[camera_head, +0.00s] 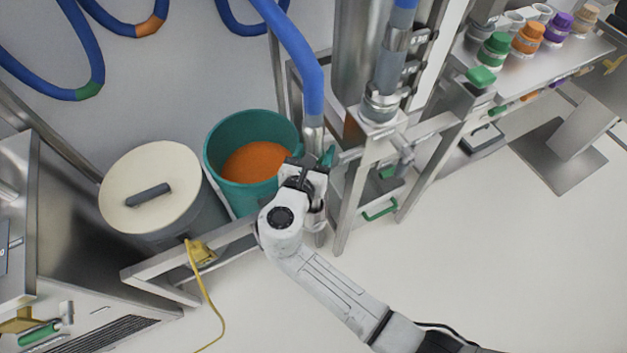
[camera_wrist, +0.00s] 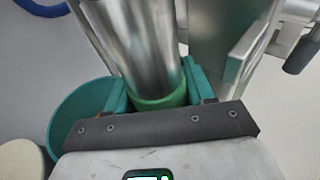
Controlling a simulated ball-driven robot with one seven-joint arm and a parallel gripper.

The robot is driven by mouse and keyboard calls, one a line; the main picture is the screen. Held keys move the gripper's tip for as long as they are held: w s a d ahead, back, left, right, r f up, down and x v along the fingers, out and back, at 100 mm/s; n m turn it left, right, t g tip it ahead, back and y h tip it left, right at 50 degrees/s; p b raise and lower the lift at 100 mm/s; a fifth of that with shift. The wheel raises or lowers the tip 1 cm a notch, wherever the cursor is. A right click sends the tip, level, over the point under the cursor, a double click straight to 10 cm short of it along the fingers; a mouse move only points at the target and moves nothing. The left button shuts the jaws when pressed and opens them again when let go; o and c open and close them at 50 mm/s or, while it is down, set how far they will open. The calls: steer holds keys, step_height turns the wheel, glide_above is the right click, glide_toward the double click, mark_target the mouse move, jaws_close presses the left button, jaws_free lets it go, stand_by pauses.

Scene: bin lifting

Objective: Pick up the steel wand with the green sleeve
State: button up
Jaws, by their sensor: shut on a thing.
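The steel wand (camera_wrist: 133,45) fills the upper middle of the wrist view, with its green sleeve (camera_wrist: 160,101) low on it. My gripper (camera_wrist: 158,92) has its teal fingers on both sides of the wand at the sleeve and is shut on it. In the head view the wand's steel part (camera_head: 313,133) stands upright below a blue hose, just right of the teal bin.
The teal bin (camera_head: 214,160) holds orange powder (camera_head: 255,162). A lidded drum (camera_head: 150,187) stands left of it. A steel frame (camera_head: 352,195) rises close on the right. A blue hose (camera_head: 303,62) runs up from the wand. A yellow cord (camera_head: 207,295) trails on the open floor.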

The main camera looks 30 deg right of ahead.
steer(key=shift+c, duration=0.8)
steer(key=shift+r, duration=0.2)
step_height(320, 180, up, 18)
steer(key=p, duration=0.3)
glide_above(316, 114)
steer(key=shift+f, duration=0.1)
